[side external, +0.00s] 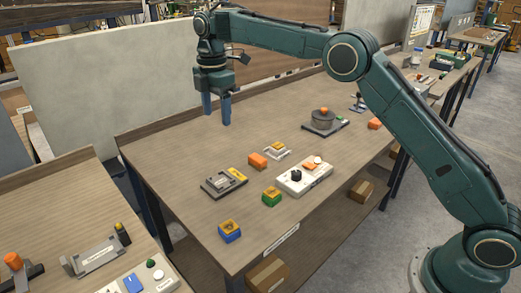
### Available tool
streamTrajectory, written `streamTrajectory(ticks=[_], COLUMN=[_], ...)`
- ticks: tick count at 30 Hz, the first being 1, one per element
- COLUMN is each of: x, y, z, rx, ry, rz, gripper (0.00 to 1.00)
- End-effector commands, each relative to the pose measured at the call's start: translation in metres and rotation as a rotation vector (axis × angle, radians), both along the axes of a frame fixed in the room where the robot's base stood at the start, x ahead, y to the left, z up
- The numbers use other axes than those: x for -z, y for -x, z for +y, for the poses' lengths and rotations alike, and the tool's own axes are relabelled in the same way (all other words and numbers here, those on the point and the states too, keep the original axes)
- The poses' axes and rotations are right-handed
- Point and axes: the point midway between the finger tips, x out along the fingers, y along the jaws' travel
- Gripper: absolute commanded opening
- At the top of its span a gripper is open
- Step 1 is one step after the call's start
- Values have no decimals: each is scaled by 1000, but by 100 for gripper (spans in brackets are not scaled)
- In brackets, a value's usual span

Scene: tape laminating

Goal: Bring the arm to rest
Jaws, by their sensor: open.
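My gripper (217,108) points down over the far left part of the wooden workbench (170,150). Its two blue fingers are apart with nothing between them. I cannot tell whether the fingertips touch the bench top or hover just above it. My arm reaches from the right across the back of the bench, with the wrist at the upper left. A dark grey fixture with a yellow part (224,182) lies on the bench in front of my gripper, clear of the fingers.
On the bench are an orange block (257,161), a white control box (304,178), a blue block (230,232), a green block (271,196) and a round dark device (323,121). A grey panel (110,85) stands behind. The bench's left part is clear.

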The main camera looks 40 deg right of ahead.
Motion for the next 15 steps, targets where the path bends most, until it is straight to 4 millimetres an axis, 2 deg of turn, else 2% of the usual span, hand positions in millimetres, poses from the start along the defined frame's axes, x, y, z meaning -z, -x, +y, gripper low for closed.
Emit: streamTrajectory(ticks=[8,15], x=[-20,-57], y=[12,42], z=[-7,-22], rx=[69,224], ry=[-5,-18], rz=[-23,-70], gripper=[63,63])
